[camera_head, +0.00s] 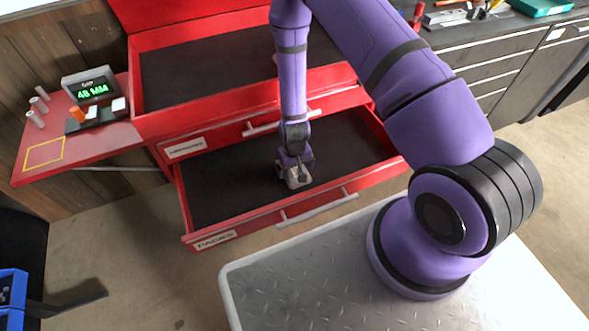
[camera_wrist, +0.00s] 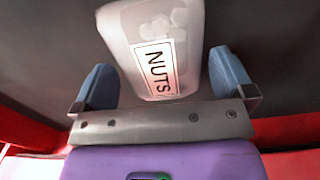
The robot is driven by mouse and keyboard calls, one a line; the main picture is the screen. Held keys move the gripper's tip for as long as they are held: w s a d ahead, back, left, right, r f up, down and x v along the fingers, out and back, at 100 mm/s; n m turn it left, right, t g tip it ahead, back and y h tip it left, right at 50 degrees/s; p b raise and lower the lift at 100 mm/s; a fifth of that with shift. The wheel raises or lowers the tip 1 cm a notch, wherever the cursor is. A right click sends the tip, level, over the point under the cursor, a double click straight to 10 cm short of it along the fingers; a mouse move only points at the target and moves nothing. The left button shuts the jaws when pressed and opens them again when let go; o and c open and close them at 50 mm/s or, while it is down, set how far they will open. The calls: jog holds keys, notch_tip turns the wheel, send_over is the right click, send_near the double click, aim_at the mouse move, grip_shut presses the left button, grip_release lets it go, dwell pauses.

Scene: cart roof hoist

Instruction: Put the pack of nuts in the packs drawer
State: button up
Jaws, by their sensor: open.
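The red packs drawer (camera_head: 215,234), labelled PACKS, is pulled out low in the red cabinet, with a dark bare floor. My gripper (camera_head: 296,181) is down inside this drawer, near its middle. In the wrist view, the pack of nuts (camera_wrist: 185,40) is a pale translucent pack with a NUTS label and round white pieces showing. It sits between the two blue fingertips of my gripper (camera_wrist: 162,85), with a visible gap on each side. The fingers are open. The pack is over the dark drawer floor; I cannot tell whether it touches it. In the head view my gripper mostly hides the pack.
Above is another red drawer with its own label (camera_head: 185,148) and handle. A red side shelf (camera_head: 95,140) at left holds a gap gauge (camera_head: 90,88) reading 48 MM and small cylinders. A grey counter with tools is at upper right. My metal deck lies in front.

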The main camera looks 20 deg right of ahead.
notch_tip(320, 180, up, 40)
jog(key=d+t+y, duration=0.1)
jog(key=d+t, duration=0.1)
jog(key=s+d+r+t, duration=0.1)
jog(key=s+d+r, duration=0.1)
jog(key=s+r, duration=0.7)
jog(key=s+d+r+t+h, duration=0.1)
jog(key=s+d+r+t, duration=0.1)
jog(key=s+r, duration=0.8)
jog(key=shift+s+d, duration=0.45)
jog(key=shift+s, duration=0.8)
